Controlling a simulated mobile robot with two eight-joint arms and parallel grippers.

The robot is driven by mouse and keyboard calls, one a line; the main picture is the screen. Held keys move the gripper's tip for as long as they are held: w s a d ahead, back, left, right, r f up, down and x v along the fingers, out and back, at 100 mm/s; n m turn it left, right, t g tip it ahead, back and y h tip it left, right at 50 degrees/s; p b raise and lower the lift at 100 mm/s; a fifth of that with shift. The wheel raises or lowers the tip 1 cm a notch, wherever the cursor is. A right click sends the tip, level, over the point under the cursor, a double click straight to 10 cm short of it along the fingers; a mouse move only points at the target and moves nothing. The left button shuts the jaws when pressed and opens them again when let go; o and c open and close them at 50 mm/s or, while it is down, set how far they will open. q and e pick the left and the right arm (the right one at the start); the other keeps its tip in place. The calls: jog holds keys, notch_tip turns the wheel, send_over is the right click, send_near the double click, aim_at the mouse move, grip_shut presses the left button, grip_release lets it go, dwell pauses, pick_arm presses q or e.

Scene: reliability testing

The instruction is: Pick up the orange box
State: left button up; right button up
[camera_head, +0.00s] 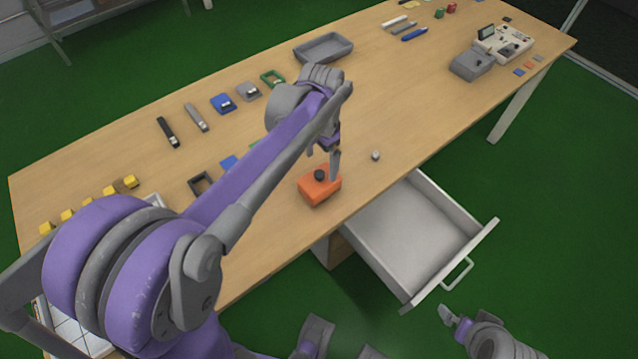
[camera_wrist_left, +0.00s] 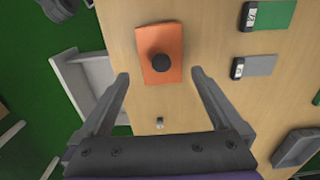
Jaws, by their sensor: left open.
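The orange box (camera_head: 318,190) stands on the wooden table near its front edge, with a dark round knob on top. It also shows in the left wrist view (camera_wrist_left: 160,42), ahead of the fingertips and between their lines. My left gripper (camera_head: 334,165) is above the table at the box's back right side; its open, empty fingers also show in the left wrist view (camera_wrist_left: 160,75). In the head view one finger overlaps the box's edge; I cannot tell whether they touch. My right gripper (camera_head: 452,318) is low at the bottom right, away from the table, and only partly seen.
An open white drawer (camera_head: 408,238) sticks out below the table's front edge. A small grey cube (camera_head: 376,155) lies right of the box. A grey tray (camera_head: 323,47) and several small parts lie further back. Bare table (camera_head: 420,95) lies right of my left gripper.

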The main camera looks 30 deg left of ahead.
aim_at(321, 174)
pick_arm(q)
notch_tip(321, 174, down, 5)
jog(key=shift+r+b, duration=0.1)
jog(key=shift+b, duration=0.2)
jog(key=shift+a+f+b, duration=0.15)
jog(key=shift+f+b, duration=0.25)
jog(key=shift+f, duration=2.25)
jog(key=c, duration=1.1)
jog(key=shift+r, duration=0.1)
